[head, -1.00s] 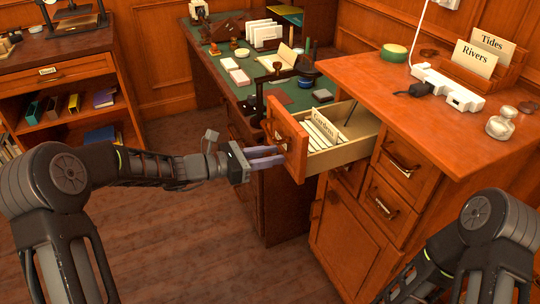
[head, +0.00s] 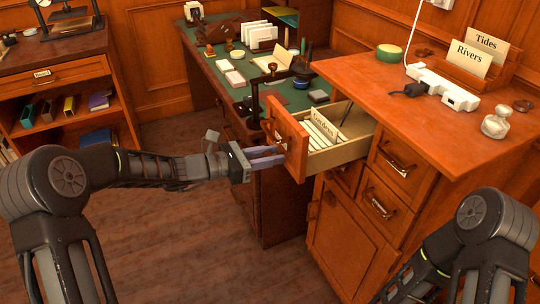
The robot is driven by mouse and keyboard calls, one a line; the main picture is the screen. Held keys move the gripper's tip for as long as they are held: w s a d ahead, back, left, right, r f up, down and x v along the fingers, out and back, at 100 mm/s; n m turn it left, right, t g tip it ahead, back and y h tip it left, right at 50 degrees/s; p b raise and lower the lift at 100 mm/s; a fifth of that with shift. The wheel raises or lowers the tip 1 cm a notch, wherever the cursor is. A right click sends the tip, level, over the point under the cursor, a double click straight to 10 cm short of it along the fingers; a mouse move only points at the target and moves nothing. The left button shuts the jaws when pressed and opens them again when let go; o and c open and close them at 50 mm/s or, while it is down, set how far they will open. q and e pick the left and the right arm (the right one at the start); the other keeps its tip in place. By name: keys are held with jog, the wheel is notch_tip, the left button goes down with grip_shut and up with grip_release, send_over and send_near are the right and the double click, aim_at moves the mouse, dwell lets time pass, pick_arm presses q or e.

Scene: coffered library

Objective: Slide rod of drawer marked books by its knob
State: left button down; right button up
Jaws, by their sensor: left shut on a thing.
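The drawer (head: 288,146) stands pulled out of the wooden cabinet, its front facing my left arm. Inside are white cards, one with a tab reading "Gardens" (head: 322,123). A thin dark piece (head: 346,112) shows behind the cards; I cannot tell if it is the rod. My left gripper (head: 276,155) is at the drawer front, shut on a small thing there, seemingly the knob. The fingers hide the knob, and I cannot read a "books" label on the drawer front. My right arm shows at the lower right, but its gripper is out of view.
Closed drawers sit beside and below the open one. A green-topped desk (head: 225,90) stands behind. The floor at left is clear.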

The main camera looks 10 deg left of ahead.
pick_arm(q)
jog(key=shift+w+d, duration=0.1)
jog(key=shift+d, duration=0.05)
jog(key=shift+w+d, duration=0.15)
jog(key=shift+d, duration=0.25)
dwell(0.4)
jog(key=c, duration=1)
grip_release()
jog(key=v, duration=0.7)
jog(key=shift+a, duration=0.35)
